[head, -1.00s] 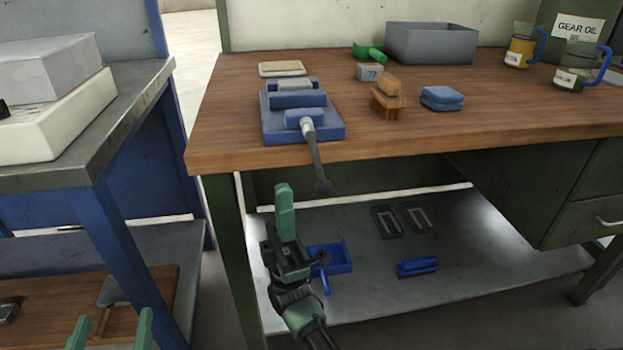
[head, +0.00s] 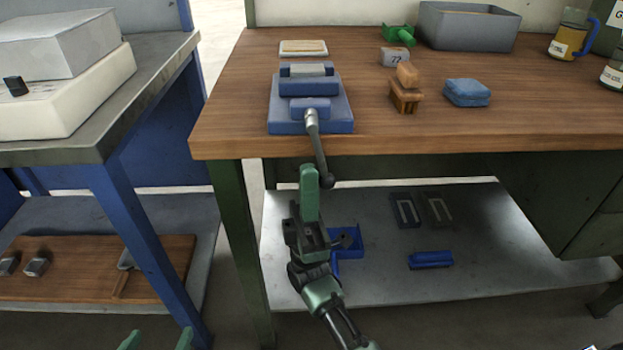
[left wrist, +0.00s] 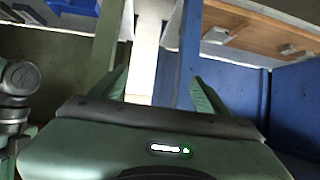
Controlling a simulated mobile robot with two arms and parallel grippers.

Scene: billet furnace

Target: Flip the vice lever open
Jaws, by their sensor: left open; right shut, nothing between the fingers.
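The blue vice (head: 284,117) sits near the front edge of the wooden bench. Its grey lever (head: 319,152) slants down toward me past the bench edge and ends in a dark knob (head: 326,181). My right gripper (head: 309,180) is shut and empty, with green fingers pointing up just left of the knob. I cannot tell whether they touch it. My left gripper (head: 157,340) is low at the left, with only its fingertips showing. In the left wrist view, the left gripper (left wrist: 163,88) is open with nothing between its fingers.
The wooden bench (head: 235,100) holds a brush (head: 405,92), a blue sponge (head: 467,92) and a grey bin (head: 468,27). Its lower shelf (head: 380,275) lies behind my right gripper. A blue-legged table (head: 150,250) stands at the left.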

